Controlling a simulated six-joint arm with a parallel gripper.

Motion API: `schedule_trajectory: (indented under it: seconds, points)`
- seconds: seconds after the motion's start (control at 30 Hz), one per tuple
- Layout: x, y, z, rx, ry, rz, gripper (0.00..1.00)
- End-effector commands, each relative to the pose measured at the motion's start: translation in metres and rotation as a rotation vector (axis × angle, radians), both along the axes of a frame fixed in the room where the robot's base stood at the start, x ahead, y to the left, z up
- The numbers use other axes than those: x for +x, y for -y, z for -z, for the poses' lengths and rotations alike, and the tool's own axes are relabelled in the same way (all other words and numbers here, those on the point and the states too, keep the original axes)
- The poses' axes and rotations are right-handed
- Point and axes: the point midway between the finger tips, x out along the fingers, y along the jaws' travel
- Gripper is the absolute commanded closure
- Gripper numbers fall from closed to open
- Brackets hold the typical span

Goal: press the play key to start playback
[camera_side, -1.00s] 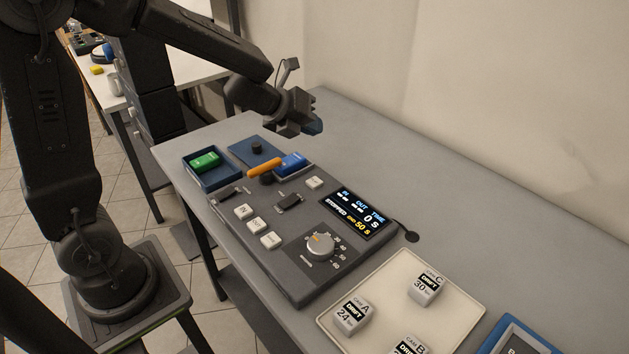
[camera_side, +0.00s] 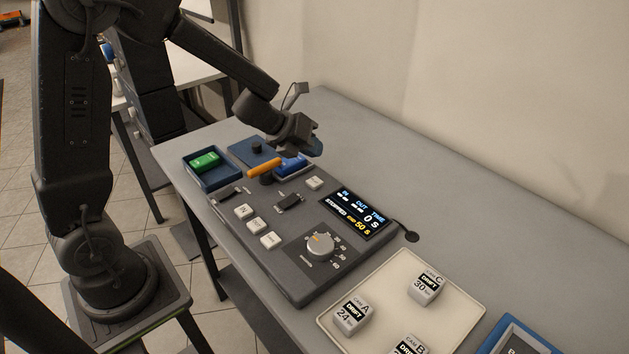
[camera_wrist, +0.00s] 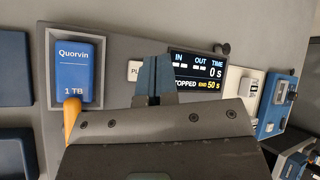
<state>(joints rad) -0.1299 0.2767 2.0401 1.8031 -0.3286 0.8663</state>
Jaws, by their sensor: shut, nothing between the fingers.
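The play key is a small white key (camera_side: 314,183) near the top of the dark grey console (camera_side: 283,265), left of the display (camera_side: 355,214). In the wrist view the white key (camera_wrist: 133,71) shows the letters "PL", its right part hidden behind my fingers. The display reads STOPPED, TIME 0 S and END 50 S. My gripper (camera_side: 317,149) is shut and empty, above the far end of the console and apart from the key. In the wrist view its blue-grey fingertips (camera_wrist: 155,77) lie between the key and the display.
A blue Quorvin 1 TB drive (camera_wrist: 80,68) sits in a tray beside an orange lever (camera_side: 264,168). A green block (camera_side: 205,160) lies in another tray. Three white keys (camera_side: 256,225) and a dial (camera_side: 320,245) are nearer. Camera-labelled blocks stand on a cream tray (camera_side: 388,297).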

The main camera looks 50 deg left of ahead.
Motion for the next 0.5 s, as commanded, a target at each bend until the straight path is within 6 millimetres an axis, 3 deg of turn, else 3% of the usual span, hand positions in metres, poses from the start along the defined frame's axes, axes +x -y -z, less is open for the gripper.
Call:
schedule_trajectory:
  seconds: [0.3, 0.5]
  points:
    - [-0.001, 0.0, 0.038, -0.003, -0.004, -0.002, 1.0]
    - [0.0, 0.0, 0.049, -0.001, -0.002, -0.001, 1.0]
